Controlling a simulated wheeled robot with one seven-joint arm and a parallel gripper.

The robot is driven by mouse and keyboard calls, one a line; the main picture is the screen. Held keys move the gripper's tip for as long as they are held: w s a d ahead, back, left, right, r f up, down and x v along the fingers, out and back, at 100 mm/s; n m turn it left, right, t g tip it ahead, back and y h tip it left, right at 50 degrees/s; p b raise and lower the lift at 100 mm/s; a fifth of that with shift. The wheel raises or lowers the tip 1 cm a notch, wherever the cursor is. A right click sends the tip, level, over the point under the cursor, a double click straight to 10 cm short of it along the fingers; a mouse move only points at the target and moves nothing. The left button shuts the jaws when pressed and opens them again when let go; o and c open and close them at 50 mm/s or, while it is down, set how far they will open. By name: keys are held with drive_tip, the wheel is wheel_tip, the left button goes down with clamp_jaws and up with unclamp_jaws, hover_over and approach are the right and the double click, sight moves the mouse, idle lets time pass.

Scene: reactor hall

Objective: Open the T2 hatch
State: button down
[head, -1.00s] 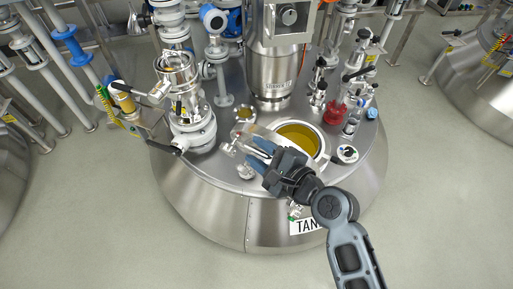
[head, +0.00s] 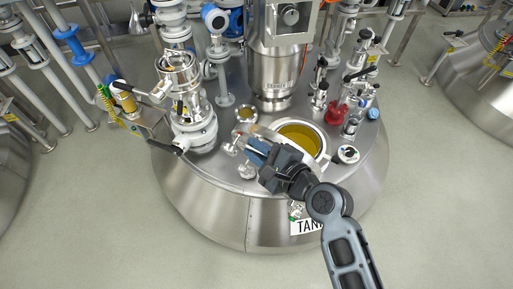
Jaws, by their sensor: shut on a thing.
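The tank hatch stands open on the steel tank top (head: 225,180). Its round opening (head: 300,138) shows yellow-brown contents inside a bright rim. The hatch lid (head: 268,132) is swung up at the left of the opening and is seen nearly edge-on. My gripper (head: 256,152) reaches in from the lower right and is shut at the lid's near edge. The fingers and wrist hide part of the lid, so the exact grip point is unclear.
A tall steel motor column (head: 272,70) rises behind the opening. A valve assembly (head: 190,105) stands to the left. A red fitting (head: 335,113) and several small valves stand to the right. The floor in front of the tank (head: 180,255) is clear.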

sight(266, 139)
drive_tip(key=shift+m, duration=0.6)
drive_tip(key=w+p, duration=0.1)
drive_tip(key=w+d+r+p, duration=0.2)
drive_tip(key=w, duration=0.1)
drive_tip(key=shift+d+r, duration=0.1)
drive_tip(key=shift+r, duration=0.1)
drive_tip(key=w+d+m+g+p, duration=0.1)
drive_tip(key=w+d+p, duration=0.1)
drive_tip(key=w, duration=0.3)
drive_tip(key=shift+w+d+r+m+g, duration=0.15)
drive_tip(key=shift+w+d+m+g, duration=0.25)
drive_tip(key=shift+d, duration=0.25)
drive_tip(key=c, duration=1.1)
unclamp_jaws()
drive_tip(key=shift+r, duration=0.1)
drive_tip(key=shift+c, duration=0.2)
